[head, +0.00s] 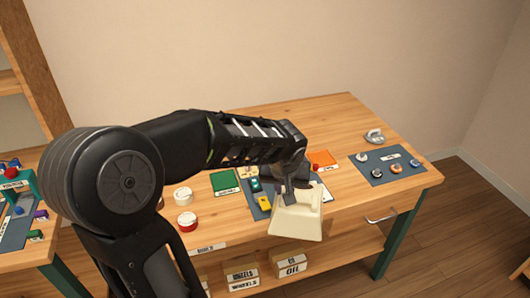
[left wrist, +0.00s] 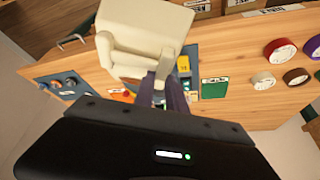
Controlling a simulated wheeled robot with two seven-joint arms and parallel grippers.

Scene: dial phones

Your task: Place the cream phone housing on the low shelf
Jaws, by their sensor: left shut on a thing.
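The cream phone housing (head: 296,216) hangs from my left gripper (head: 291,188) in the head view, in front of the workbench's front edge or over it; the exact height is hard to tell. In the left wrist view the housing (left wrist: 140,40) is at the upper middle, with the fingers (left wrist: 165,85) shut on its near edge. The low shelf (head: 335,252) runs under the bench top, with its right part bare. My right gripper is not in view.
Boxes labelled wheels (head: 241,274) and oil (head: 289,262) stand on the low shelf's left part. A drawer handle (head: 381,217) sticks out at the front right.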

